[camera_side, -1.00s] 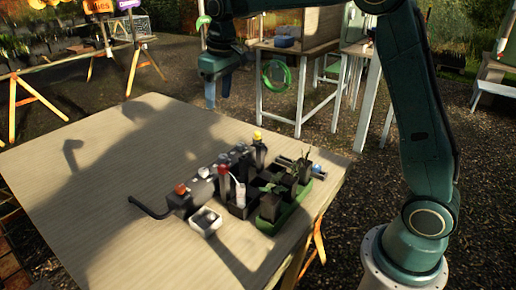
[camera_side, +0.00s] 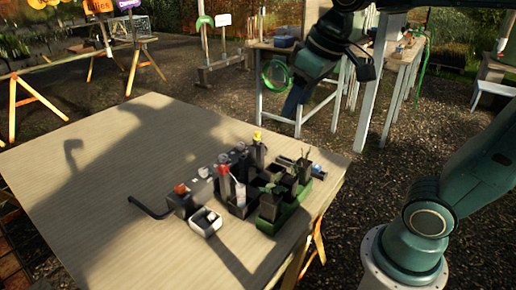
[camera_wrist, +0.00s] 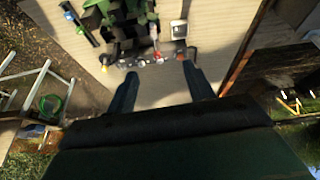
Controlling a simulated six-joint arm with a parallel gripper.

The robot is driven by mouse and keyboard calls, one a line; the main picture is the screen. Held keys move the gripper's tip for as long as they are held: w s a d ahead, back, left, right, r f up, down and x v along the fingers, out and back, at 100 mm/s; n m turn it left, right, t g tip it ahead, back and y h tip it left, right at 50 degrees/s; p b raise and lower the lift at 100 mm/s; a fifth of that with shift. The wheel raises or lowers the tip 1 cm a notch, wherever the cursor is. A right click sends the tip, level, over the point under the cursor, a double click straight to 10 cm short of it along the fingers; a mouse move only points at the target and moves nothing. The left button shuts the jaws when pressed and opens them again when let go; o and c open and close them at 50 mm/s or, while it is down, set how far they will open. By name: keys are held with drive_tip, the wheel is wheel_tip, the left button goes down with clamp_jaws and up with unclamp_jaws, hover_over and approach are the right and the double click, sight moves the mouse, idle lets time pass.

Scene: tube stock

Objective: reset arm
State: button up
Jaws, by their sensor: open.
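My gripper (camera_side: 294,100) is up in the air beyond the table's back right edge, tilted, in the side view. In the wrist view its two dark blue fingers (camera_wrist: 160,85) are spread apart with nothing between them. The green and black tube rack (camera_side: 270,212) stands on the wooden table (camera_side: 110,180). Tubes with red and yellow caps stand in and around the dark holders. A grey block device (camera_side: 190,202) with an orange-red top and a small white tray (camera_side: 205,222) sit to the rack's left. The rack also shows at the top of the wrist view (camera_wrist: 120,25).
A black bent handle (camera_side: 148,209) lies left of the device. The table's left and front parts are bare. Behind stand white-legged benches (camera_side: 280,47) with a green hose coil (camera_side: 277,75). An orange-legged trestle table (camera_side: 75,62) is at the back left.

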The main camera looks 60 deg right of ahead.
drive_tip(key=s+f+t, duration=0.1)
drive_tip(key=s+f, duration=0.3)
drive_tip(key=s, duration=0.6)
drive_tip(key=shift+a+f+m, duration=0.2)
drive_tip(key=shift+f+m, duration=0.1)
drive_tip(key=shift+f, duration=0.1)
